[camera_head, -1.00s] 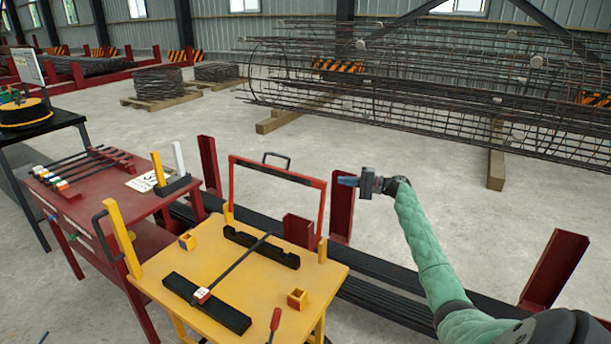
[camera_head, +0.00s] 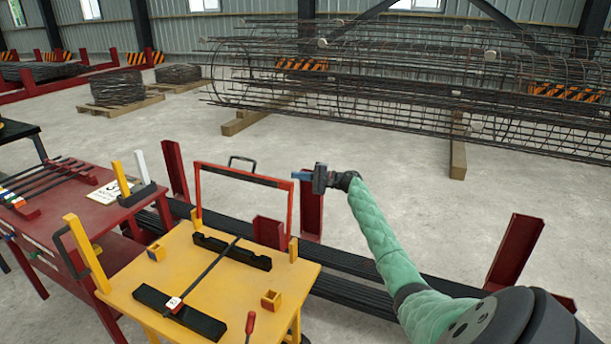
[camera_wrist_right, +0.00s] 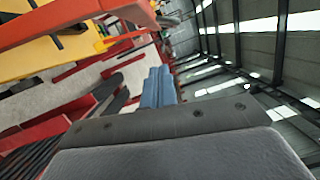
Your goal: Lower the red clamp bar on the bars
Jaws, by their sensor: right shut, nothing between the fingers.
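The red clamp bar (camera_head: 243,175) is a red frame standing raised at the back edge of the yellow table (camera_head: 205,258). A dark bar (camera_head: 210,270) lies across two black supports on that table, with a white-and-red tag at its near end. My right gripper (camera_head: 299,176) is shut and empty, with its blue fingers at the upper right corner of the clamp bar. I cannot tell whether they touch. In the right wrist view the blue fingers (camera_wrist_right: 159,87) show close together, and the red clamp bar (camera_wrist_right: 75,25) is at the upper left. My left gripper is not in view.
A red table (camera_head: 100,205) with several dark bars stands at the left. A rebar cage (camera_head: 400,80) rests at the back. The floor between is clear.

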